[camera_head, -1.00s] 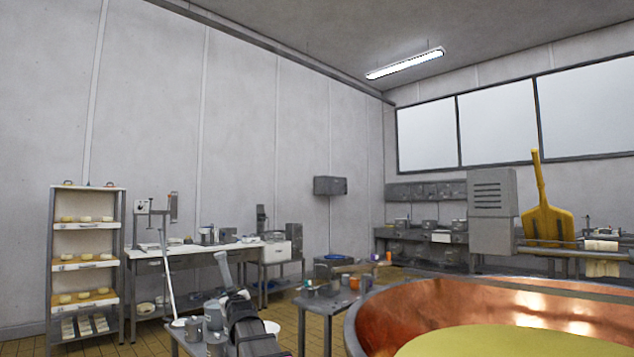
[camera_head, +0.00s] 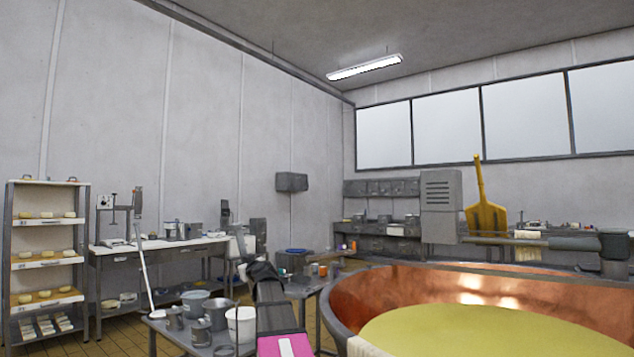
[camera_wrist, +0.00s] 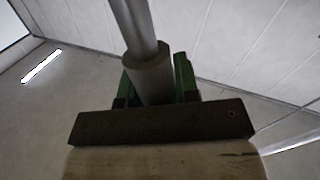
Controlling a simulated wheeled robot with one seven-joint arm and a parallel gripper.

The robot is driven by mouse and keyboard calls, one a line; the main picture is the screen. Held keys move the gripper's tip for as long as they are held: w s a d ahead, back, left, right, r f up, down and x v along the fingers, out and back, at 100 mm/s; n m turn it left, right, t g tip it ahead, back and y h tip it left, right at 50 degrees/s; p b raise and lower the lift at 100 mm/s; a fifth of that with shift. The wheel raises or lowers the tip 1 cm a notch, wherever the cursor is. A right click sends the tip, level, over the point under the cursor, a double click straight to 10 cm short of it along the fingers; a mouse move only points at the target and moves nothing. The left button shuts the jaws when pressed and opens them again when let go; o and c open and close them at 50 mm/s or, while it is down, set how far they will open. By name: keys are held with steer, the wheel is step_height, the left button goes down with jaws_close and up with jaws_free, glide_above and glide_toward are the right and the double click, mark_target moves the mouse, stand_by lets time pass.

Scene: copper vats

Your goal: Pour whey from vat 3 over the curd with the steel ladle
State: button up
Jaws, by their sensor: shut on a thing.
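A large copper vat (camera_head: 372,296) fills the lower right of the head view. A smooth pale yellow mass (camera_head: 480,335) lies inside it. No vat number is readable. In the wrist view my gripper (camera_wrist: 152,82) has its green fingers on both sides of a grey metal shaft, the steel ladle's handle (camera_wrist: 133,22) by its look. The ladle's bowl is out of that view. In the head view my dark arm reaches up left of the vat, and the fingers are too small to make out there.
A low table left of the vat holds grey pots and a white bucket (camera_head: 241,325). A long pale rod (camera_head: 145,270) leans beside it. A cheese rack (camera_head: 48,265) stands at far left. A horizontal pipe (camera_head: 540,242) and a yellow paddle (camera_head: 486,212) are behind the vat.

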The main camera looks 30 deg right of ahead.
steer(key=s+d+r+n+g+y, duration=0.1)
steer(key=s+d+r+n+y, duration=0.1)
steer(key=d+r+y, duration=0.35)
steer(key=s+d+r+n+g+y, duration=0.1)
steer(key=s+d+r+n+y, duration=0.15)
steer(key=d+r, duration=0.5)
steer(key=s+d+r+n+g+y, duration=0.2)
steer(key=s+d+r+g, duration=0.1)
steer(key=s+r, duration=0.4)
steer(key=s+d+r+n+g+y, duration=0.3)
steer(key=s+r, duration=0.4)
steer(key=r, duration=0.4)
steer(key=shift+s+d, duration=0.3)
steer(key=shift+d, duration=0.1)
steer(key=shift+n, duration=0.25)
